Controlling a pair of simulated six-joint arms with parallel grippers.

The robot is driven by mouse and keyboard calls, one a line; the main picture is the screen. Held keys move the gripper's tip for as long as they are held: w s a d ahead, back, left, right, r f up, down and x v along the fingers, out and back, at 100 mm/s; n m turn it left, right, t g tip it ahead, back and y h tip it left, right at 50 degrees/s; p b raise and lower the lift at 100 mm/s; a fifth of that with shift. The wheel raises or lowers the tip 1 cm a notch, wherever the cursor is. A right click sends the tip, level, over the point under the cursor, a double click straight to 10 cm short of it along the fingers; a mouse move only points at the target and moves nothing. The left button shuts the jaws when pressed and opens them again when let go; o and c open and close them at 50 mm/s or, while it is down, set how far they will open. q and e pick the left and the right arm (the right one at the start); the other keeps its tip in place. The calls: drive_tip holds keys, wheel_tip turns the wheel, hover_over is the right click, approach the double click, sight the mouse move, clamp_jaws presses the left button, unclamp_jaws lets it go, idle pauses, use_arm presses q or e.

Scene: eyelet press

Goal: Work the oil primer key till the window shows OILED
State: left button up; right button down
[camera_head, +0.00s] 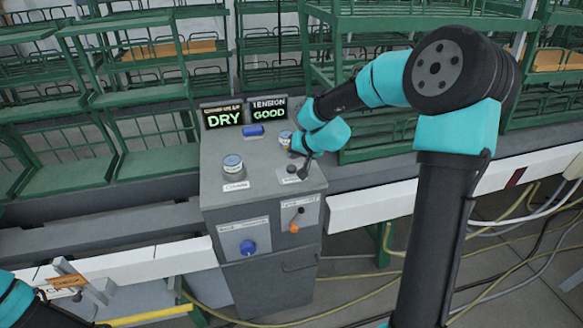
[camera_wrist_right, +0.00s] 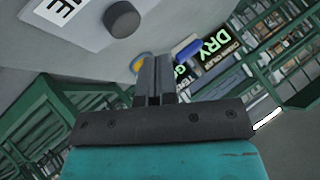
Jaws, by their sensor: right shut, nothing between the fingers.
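The grey console (camera_head: 262,262) stands in the middle of the head view. Its left window (camera_head: 222,118) reads DRY. A small round black key (camera_head: 291,169) sits on a pale plate on the console top; it shows in the right wrist view (camera_wrist_right: 122,18) beside a label ending in "ME". My right gripper (camera_head: 304,171) is beside this key in the head view. In the right wrist view its fingers (camera_wrist_right: 154,78) are shut and empty, with a gap to the key. My left arm shows only in the lower left corner; its fingers are not clear.
The right window (camera_head: 268,112) reads GOOD. A blue knob (camera_head: 248,247) and an orange-tipped lever (camera_head: 296,222) are on the front. Green racks stand behind; cables lie on the floor.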

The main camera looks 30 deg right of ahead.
sight(293, 166)
drive_tip(key=shift+f, duration=0.8)
drive_tip(key=shift+f, duration=0.1)
idle(1.4)
drive_tip(key=shift+f, duration=0.3)
drive_tip(key=shift+f, duration=0.5)
idle(0.9)
drive_tip(key=shift+r, duration=0.95)
drive_tip(key=shift+r, duration=2.5)
